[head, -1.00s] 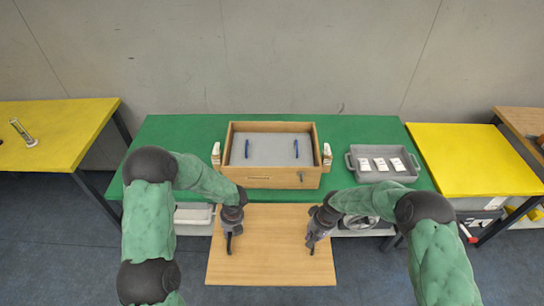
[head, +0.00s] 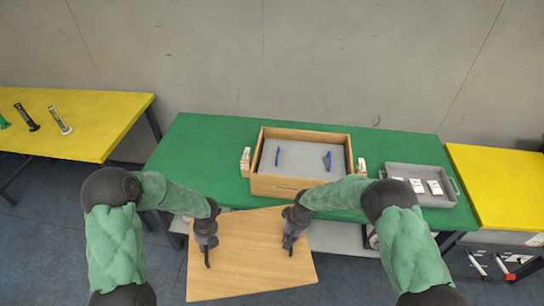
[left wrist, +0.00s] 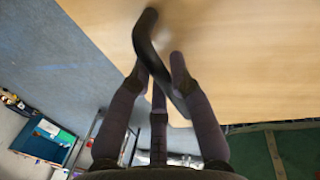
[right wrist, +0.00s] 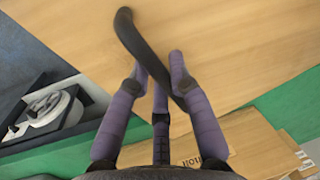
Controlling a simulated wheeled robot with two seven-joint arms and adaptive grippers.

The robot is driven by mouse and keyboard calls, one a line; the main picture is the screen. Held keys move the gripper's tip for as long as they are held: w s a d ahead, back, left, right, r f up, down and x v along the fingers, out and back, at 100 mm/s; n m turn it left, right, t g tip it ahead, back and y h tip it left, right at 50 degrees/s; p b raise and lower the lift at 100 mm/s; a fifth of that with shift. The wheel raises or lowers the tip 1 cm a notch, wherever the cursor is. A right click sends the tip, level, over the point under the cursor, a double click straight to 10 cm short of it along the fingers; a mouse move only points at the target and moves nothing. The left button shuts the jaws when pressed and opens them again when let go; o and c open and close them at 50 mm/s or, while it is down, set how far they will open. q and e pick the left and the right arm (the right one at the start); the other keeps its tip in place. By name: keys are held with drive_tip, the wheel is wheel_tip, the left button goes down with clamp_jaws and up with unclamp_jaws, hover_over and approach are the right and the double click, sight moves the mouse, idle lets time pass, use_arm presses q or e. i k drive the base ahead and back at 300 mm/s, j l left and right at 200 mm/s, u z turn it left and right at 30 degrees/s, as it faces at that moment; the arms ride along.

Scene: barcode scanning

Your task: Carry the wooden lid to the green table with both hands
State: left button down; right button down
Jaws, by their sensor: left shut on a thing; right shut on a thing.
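The wooden lid (head: 247,262) is a flat, light-brown board in front of the green table (head: 205,150), in the lower middle of the head view. It appears turned a little relative to the table's front edge. My left gripper (head: 207,250) is shut on the dark curved handle (left wrist: 147,40) on the lid's left part. My right gripper (head: 291,241) is shut on the other dark handle (right wrist: 130,35) on its right part. The lid's far right corner is close to the table's front edge. The gap in height between them cannot be told.
An open wooden box (head: 285,187) with a grey inside and two blue handles stands on the green table. A grey tray (head: 437,200) with white items is to its right. Yellow tables (head: 90,115) (head: 495,180) flank it. The green table's left part is bare.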

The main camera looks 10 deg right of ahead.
sight(205, 158)
drive_tip(key=i+j+u, duration=0.1)
drive_tip(key=u, duration=0.35)
drive_tip(key=i+u, duration=0.15)
drive_tip(key=u, duration=0.35)
drive_tip(key=i+u, duration=0.5)
drive_tip(key=i, duration=0.2)
drive_tip(key=i+j+z, duration=0.15)
drive_tip(key=i+z, duration=0.25)
drive_tip(key=i, duration=0.2)
drive_tip(key=i+z, duration=0.15)
drive_tip(key=z, duration=0.25)
drive_tip(key=i+z, duration=0.2)
drive_tip(key=z, duration=0.2)
drive_tip(key=i+z, duration=0.15)
drive_tip(key=z, duration=0.25)
drive_tip(key=i+j+z, duration=0.15)
drive_tip(key=z, duration=0.25)
